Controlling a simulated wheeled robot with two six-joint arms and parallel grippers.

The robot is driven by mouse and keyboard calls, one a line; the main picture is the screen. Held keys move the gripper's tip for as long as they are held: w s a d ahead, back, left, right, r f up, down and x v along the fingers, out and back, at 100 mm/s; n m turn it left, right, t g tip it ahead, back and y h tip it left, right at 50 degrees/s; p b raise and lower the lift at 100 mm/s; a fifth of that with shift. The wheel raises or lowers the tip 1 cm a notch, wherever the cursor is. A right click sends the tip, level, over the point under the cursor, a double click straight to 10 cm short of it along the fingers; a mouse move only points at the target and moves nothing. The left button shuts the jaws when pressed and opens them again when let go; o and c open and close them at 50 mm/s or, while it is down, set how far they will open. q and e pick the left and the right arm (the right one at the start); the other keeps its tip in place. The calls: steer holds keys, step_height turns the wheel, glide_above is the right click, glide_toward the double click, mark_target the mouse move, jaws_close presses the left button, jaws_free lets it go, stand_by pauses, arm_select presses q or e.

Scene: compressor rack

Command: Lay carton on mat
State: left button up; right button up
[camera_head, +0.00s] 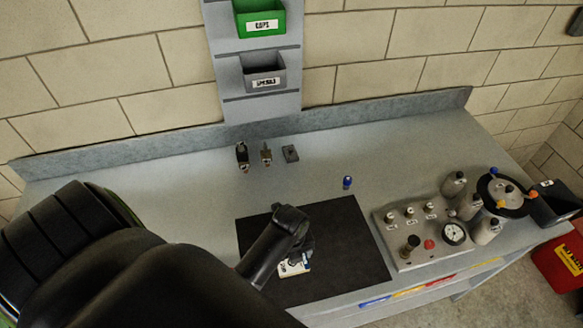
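The black mat (345,245) lies flat on the grey worktop. A small white carton (293,269) with dark print and a blue patch shows over the mat's middle-left part, partly hidden by my arm. I cannot tell if it rests on the mat or is held just above it. My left gripper (300,254) is right at the carton, pointing down, and its fingertips are mostly hidden, so its opening cannot be made out. My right gripper is not in view.
A control panel (408,250) with knobs and a gauge stands right of the mat, with grey bottles (470,206) beside it. A small blue-topped item (347,182) stands behind the mat. Small fittings (266,154) lie near the back wall. Green (260,20) and grey (263,77) bins hang above.

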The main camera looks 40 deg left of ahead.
arm_select(q)
steer(key=shift+f, duration=0.2)
steer(key=shift+f, duration=0.1)
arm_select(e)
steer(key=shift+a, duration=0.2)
arm_select(q)
steer(key=o, duration=1.1)
steer(key=shift+o, duration=0.2)
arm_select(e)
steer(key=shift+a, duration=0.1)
